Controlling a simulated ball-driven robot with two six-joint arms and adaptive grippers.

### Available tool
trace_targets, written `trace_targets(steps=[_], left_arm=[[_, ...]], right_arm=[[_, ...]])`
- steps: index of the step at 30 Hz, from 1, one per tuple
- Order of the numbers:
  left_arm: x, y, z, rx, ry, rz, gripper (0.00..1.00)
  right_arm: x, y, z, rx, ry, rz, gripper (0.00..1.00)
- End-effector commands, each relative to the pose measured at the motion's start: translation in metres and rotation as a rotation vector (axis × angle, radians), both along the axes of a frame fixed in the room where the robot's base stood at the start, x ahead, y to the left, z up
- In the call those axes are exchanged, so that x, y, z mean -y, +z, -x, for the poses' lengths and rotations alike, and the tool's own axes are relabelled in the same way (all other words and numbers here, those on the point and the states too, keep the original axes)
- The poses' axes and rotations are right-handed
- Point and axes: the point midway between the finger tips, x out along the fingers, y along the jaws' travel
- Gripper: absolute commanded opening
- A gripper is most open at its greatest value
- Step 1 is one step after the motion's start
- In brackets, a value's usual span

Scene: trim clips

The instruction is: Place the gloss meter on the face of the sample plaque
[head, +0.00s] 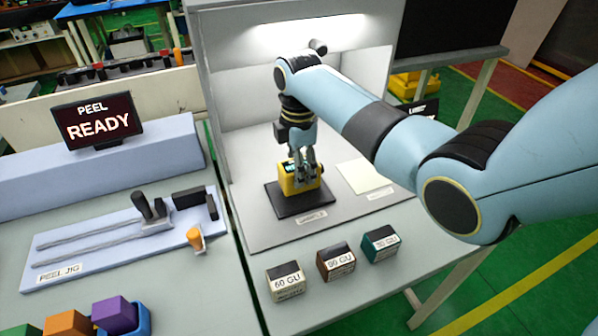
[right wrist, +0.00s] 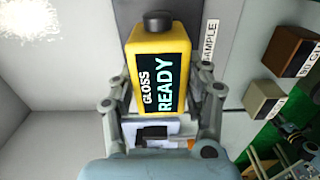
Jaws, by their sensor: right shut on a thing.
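The yellow gloss meter (head: 300,181) is in my right gripper (head: 302,166), inside the light booth. In the right wrist view the gloss meter (right wrist: 160,62) has a dark screen reading "GLOSS READY" and a black knob at one end. The fingers of my right gripper (right wrist: 163,100) are shut on its sides. The dark flat sample plaque (head: 292,205) lies on the booth floor, directly under the meter. The meter's lower edge looks at or very near the plaque's face; I cannot tell whether they touch. My left gripper is not in view.
A pale card (head: 360,175) lies right of the plaque. Blocks marked in GU, cream (head: 285,282), brown (head: 336,262) and green (head: 380,244), stand along the front. Booth walls (head: 225,110) enclose the back and left. A peel jig (head: 120,240) is at left.

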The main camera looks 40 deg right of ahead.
Motion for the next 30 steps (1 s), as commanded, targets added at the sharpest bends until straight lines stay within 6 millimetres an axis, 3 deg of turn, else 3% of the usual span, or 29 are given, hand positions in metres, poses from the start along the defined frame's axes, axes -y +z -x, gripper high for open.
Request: trace_targets(steps=[4, 15, 16, 21, 30], left_arm=[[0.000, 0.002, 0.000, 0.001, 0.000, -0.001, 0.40], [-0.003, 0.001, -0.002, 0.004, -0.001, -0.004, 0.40], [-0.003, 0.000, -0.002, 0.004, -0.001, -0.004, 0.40], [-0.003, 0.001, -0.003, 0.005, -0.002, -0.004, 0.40], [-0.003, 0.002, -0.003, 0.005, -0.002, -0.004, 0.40]], right_arm=[[0.000, -0.017, 0.000, 0.001, 0.000, -0.001, 0.08], [0.000, -0.023, 0.000, 0.001, 0.000, -0.001, 0.08], [0.000, -0.023, 0.000, 0.000, 0.000, -0.001, 0.50], [0.000, -0.023, 0.000, 0.001, 0.000, -0.001, 0.72], [0.000, -0.020, 0.000, 0.001, 0.000, -0.001, 0.72]])
